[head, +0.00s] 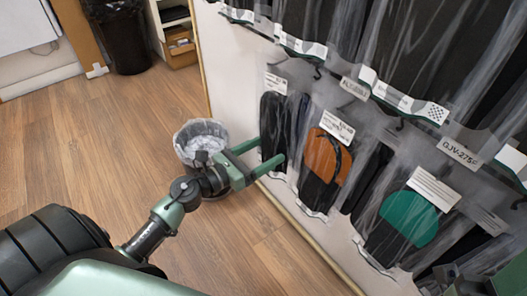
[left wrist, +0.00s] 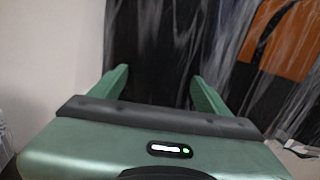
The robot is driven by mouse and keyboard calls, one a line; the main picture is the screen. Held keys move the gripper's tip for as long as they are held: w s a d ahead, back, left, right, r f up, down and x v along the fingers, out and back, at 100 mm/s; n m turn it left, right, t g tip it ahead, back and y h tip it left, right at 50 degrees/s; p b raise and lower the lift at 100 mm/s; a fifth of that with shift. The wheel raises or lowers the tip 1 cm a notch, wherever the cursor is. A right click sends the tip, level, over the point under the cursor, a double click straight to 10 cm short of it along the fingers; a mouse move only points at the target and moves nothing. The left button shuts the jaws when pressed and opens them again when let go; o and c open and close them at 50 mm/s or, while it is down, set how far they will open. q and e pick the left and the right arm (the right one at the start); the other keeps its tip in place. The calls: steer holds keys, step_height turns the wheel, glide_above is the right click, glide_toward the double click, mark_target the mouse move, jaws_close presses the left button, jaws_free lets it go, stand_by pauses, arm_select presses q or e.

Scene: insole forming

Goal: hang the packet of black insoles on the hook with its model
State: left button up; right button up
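A packet of black insoles (head: 271,122) hangs at the left end of the lower row on the wall panel, under a white label card. My left gripper (head: 270,149) is in front of its lower part, with its two green fingers spread. In the left wrist view the left gripper (left wrist: 160,76) is open, and a dark packet (left wrist: 155,45) in clear wrap fills the space beyond the fingers. I cannot tell whether the fingers touch it. Model tags, one reading about GJV-275 (head: 461,152), mark hook places. Part of my right arm shows at the bottom right; its fingers are unclear.
An orange-and-black packet (head: 327,160) and a green-and-black packet (head: 408,225) hang to the right. Several black packets hang in the upper row. A black bin (head: 122,40) stands at the back. The wooden floor is clear at left.

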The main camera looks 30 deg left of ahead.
arm_select(q)
steer(key=shift+o, duration=0.3)
steer(key=shift+s, duration=0.1)
steer(key=shift+s+a, duration=0.15)
steer(key=shift+s, duration=0.1)
steer(key=v, duration=0.7)
